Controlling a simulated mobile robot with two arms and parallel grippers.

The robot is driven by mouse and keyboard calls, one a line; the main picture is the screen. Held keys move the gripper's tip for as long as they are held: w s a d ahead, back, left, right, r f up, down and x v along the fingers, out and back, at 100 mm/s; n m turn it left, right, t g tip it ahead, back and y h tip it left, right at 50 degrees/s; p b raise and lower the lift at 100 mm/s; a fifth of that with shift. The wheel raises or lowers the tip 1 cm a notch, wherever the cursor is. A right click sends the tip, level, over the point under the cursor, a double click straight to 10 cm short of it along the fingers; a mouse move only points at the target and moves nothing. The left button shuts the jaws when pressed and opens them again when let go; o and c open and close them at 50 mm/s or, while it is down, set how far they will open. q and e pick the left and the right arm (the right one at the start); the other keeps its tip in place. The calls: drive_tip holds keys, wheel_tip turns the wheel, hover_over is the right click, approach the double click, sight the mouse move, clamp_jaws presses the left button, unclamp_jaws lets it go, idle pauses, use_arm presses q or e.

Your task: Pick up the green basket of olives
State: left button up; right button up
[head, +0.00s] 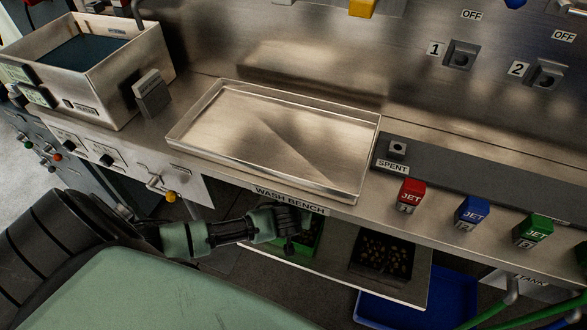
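The green basket (312,243) is on the shelf under the wash bench. Only parts of it show, because my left gripper and the bench edge hide much of it; its olives cannot be made out clearly. My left gripper (291,236) comes in from the left and is in front of or over the basket. It looks dark and small here, so I cannot tell whether its fingers are open or shut, or touch the basket. My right gripper is not in view.
A dark basket (385,258) of olives stands to the right on the same shelf (413,287). The wash bench edge (290,201) overhangs the shelf. An empty metal tray (275,140) lies on the bench. A blue bin (455,300) is below. Coloured JET blocks line the bench's front right.

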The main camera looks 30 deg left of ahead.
use_arm(q)
clamp_jaws()
drive_tip(key=shift+w, duration=0.1)
idle(1.1)
